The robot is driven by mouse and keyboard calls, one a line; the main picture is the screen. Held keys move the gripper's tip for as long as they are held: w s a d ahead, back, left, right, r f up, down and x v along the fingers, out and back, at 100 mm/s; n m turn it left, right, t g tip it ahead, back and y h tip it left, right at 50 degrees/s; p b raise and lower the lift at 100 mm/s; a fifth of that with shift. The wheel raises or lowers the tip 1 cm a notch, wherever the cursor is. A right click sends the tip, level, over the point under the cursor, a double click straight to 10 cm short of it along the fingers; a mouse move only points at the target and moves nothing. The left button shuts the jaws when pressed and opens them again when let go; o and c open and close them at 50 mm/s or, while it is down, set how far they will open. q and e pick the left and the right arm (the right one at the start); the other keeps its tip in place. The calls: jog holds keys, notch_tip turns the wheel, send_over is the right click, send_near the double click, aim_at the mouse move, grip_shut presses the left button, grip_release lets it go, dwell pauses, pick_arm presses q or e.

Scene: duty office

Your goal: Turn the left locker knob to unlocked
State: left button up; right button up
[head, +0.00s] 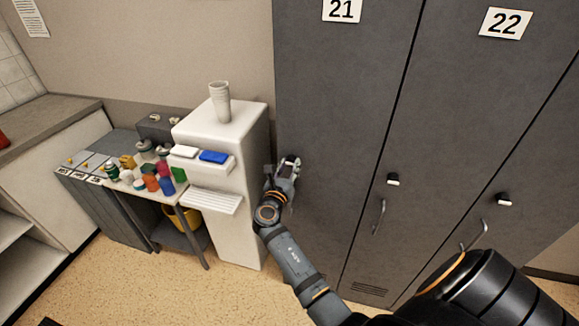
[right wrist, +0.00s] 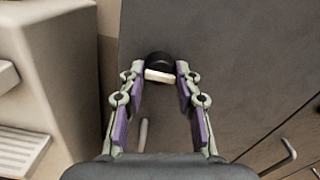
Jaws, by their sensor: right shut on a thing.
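The left locker, door 21 (head: 335,100), is dark grey and closed. Its knob (right wrist: 158,66) is black with a white bar that lies nearly crosswise in the right wrist view. In the right wrist view, the fingertips (right wrist: 158,76) close on the knob from both sides. My left gripper is not in view.
Door 22 (head: 470,100) has its own knob (head: 393,180) and handle (head: 378,216). Another locker knob (head: 503,199) is farther right. A white dispenser (head: 245,150) with a cup stack (head: 219,103) stands close left of my right gripper. A cluttered small table (head: 155,192) is beyond it.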

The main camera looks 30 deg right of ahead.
jog(key=c, duration=0.4)
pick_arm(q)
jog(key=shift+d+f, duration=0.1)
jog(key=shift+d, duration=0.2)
pick_arm(e)
jog(key=shift+o, duration=0.2)
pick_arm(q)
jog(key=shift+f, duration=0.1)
pick_arm(e)
jog(key=m+b, duration=0.2)
jog(key=m, duration=0.2)
jog(key=shift+f+m+b, duration=0.15)
jog(key=shift+m+b, duration=0.15)
jog(key=m+b, duration=0.2)
jog(key=m, duration=0.1)
jog(key=shift+m, duration=0.4)
jog(key=m+b, duration=0.4)
jog(key=m, duration=0.1)
pick_arm(q)
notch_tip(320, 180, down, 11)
jog(key=b, duration=0.3)
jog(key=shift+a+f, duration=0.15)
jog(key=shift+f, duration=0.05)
pick_arm(e)
jog(key=shift+m, duration=2.3)
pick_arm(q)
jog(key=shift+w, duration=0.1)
